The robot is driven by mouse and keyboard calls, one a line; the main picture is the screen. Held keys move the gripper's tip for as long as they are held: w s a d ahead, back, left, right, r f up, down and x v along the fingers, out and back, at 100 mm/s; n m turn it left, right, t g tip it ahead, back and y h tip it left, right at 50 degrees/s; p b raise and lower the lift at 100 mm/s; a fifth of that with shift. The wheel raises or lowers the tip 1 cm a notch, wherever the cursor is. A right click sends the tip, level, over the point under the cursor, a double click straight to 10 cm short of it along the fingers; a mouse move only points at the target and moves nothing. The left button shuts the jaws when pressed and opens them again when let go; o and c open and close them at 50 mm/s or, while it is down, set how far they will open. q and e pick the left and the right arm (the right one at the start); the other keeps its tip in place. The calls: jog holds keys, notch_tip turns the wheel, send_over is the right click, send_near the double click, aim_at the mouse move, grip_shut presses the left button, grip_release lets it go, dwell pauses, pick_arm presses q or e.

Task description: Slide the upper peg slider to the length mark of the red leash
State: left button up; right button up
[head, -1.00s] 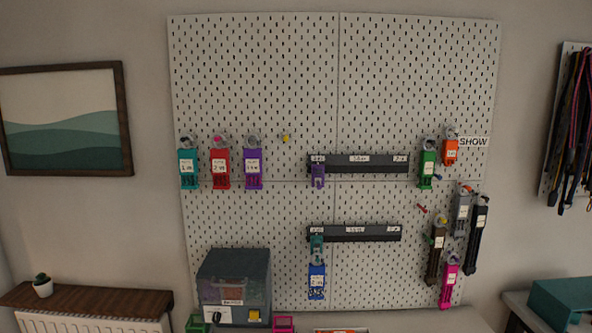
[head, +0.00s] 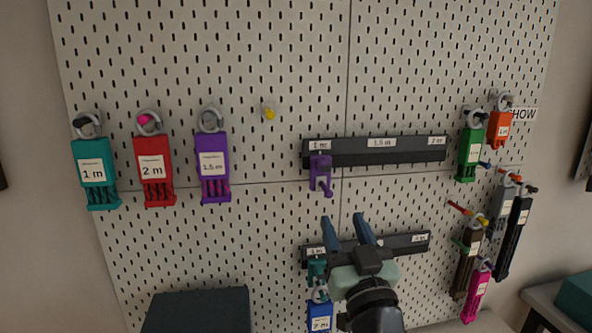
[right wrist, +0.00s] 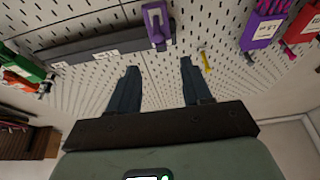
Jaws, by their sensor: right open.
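The upper rail (head: 375,158) is a dark bar on the pegboard with labels reading 1 m, 1.5 m and, at its right end, 2 m (head: 437,142). The purple upper peg slider (head: 320,176) sits at its left end under the 1 m label; it also shows in the right wrist view (right wrist: 155,25). The red leash (head: 155,168) hangs at the left with a 2 m tag. My right gripper (head: 345,219) is open and empty, below the slider and apart from it; its fingers also show in the right wrist view (right wrist: 158,66). My left gripper is out of view.
A lower rail (head: 412,243) with a teal slider (head: 317,270) is partly hidden by my right gripper; a blue leash (head: 320,315) hangs below. Teal (head: 95,172) and purple (head: 212,165) leashes flank the red one. A yellow peg (head: 269,113) stands free. Several leashes hang right.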

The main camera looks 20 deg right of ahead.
aim_at(327, 169)
jog(key=p+x, duration=0.1)
jog(key=x, duration=0.3)
jog(key=r+p+x, duration=0.1)
jog(key=p+x, duration=0.1)
jog(key=x, duration=0.2)
jog(key=r+p+x, duration=0.1)
jog(key=x, duration=0.3)
jog(key=shift+s, duration=0.3)
jog(key=shift+w+d+r+p, duration=0.1)
jog(key=shift+w+p, duration=0.25)
jog(key=shift+w, duration=0.15)
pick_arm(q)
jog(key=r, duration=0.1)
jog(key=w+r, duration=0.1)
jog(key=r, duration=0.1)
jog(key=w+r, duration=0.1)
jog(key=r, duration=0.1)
pick_arm(e)
grip_shut()
